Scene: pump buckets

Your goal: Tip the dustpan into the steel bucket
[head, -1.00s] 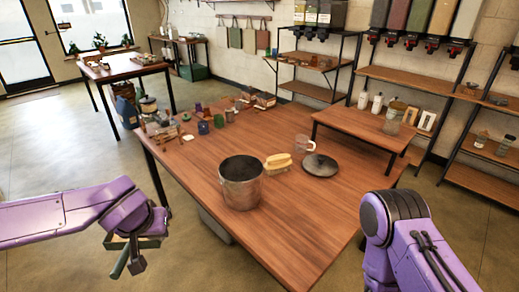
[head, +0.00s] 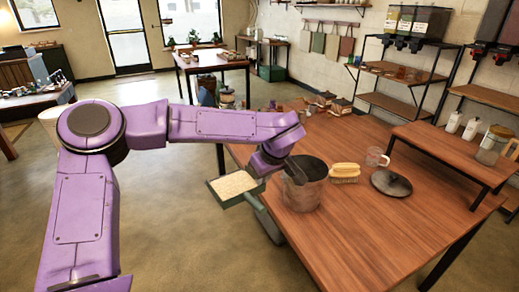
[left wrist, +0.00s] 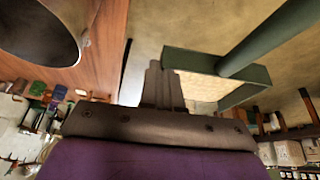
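The steel bucket (head: 305,193) stands upright near the left edge of the wooden table. Its dark opening and rim show at the upper left of the left wrist view (left wrist: 84,42). The green dustpan (head: 228,199) holds a pale, grainy load and looks about level, left of the bucket and outside its rim. My left gripper (head: 292,168) is beside the bucket's rim and appears shut on the dustpan; the exact grip is partly hidden. The left wrist view shows the pan (left wrist: 262,74) by the fingers, with its handle running to the upper right. My right gripper is out of view.
A yellow brush (head: 345,172) and a dark round lid (head: 391,184) lie right of the bucket, near a clear mug (head: 376,157). A low riser (head: 450,150) stands at the table's right. The table's front is clear.

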